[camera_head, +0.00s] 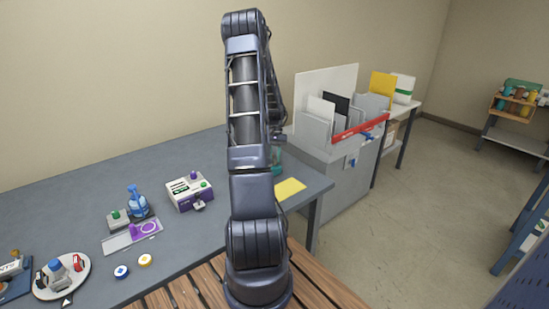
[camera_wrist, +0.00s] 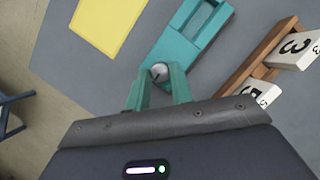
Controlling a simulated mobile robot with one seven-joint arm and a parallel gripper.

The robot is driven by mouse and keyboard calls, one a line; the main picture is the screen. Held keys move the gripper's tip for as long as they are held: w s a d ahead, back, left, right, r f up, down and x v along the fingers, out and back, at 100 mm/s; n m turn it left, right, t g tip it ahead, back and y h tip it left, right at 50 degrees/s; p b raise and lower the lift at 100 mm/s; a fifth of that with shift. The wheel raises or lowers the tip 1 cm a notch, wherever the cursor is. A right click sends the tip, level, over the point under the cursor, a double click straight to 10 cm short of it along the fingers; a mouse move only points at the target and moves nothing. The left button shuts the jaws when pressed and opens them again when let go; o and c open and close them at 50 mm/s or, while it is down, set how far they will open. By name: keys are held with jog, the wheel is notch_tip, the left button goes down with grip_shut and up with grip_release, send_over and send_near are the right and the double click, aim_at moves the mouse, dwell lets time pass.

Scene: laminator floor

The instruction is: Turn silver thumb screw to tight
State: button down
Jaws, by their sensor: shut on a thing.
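The silver thumb screw (camera_wrist: 159,72) shows as a small round metal head at the near end of a teal fixture (camera_wrist: 207,33) in the wrist view. My gripper (camera_wrist: 160,77) has its two teal fingers on either side of the screw head and is shut on it. The fixture lies on the grey table and has a recessed slot toward its far end. In the head view my arm hides the screw and most of the fixture; a bit of teal (camera_head: 277,159) shows beside the arm.
A yellow sheet (camera_wrist: 107,20) lies left of the fixture in the wrist view. A wooden holder (camera_wrist: 247,72) with numbered white blocks (camera_wrist: 297,46) is at right. In the head view, a purple-white device (camera_head: 189,192) and a blue bottle (camera_head: 138,203) stand left of my arm.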

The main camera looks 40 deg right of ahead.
dwell(0.4)
jog(key=c, duration=1.2)
grip_release()
jog(key=v, duration=1)
jog(key=shift+w+r, duration=0.2)
jog(key=shift+r, duration=0.15)
jog(key=shift+d, duration=0.1)
